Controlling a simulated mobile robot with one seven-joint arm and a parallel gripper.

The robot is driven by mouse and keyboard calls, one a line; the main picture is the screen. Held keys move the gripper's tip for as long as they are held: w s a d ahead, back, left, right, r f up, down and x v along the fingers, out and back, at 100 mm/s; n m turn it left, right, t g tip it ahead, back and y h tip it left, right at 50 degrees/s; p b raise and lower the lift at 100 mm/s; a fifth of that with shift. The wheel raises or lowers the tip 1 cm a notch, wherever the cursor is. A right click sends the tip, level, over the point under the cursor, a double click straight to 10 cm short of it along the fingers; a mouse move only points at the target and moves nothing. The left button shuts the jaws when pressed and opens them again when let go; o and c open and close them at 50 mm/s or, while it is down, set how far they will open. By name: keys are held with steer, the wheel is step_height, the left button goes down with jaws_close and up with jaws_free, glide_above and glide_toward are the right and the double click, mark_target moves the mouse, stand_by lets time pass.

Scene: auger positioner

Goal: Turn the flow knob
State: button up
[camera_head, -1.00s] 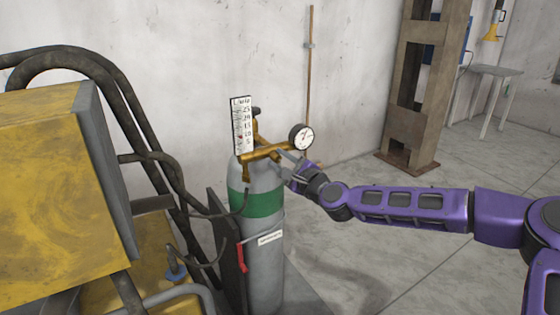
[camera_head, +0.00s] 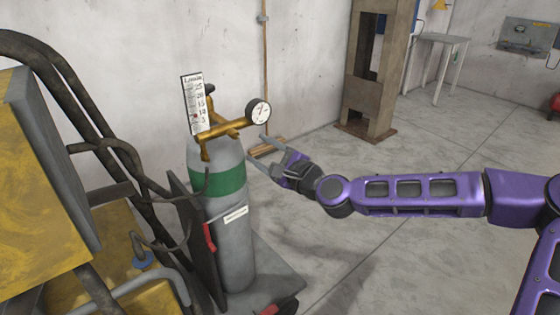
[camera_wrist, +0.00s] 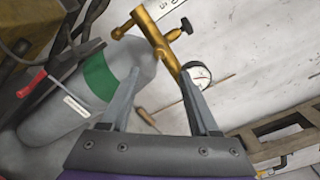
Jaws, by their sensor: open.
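The brass regulator (camera_head: 225,130) sits on top of a grey gas cylinder (camera_head: 234,250) with a green band. It carries a white flow scale (camera_head: 192,104) and a round gauge (camera_head: 259,112). A dark knob (camera_head: 210,89), likely the flow knob, shows partly behind the scale; it also shows in the wrist view (camera_wrist: 186,25) at the end of a brass stem. My gripper (camera_head: 257,148) is open and empty, to the right of the cylinder top and lower than the gauge. In the wrist view, the regulator lies beyond my fingertips (camera_wrist: 160,75).
Yellow machinery (camera_head: 30,180) and dark hoses stand left of the cylinder. A cart base (camera_head: 270,290) lies under it. A rusty steel column (camera_head: 375,80) and a grey table (camera_head: 440,45) stand at the back.

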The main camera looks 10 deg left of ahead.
steer(key=v, duration=0.7)
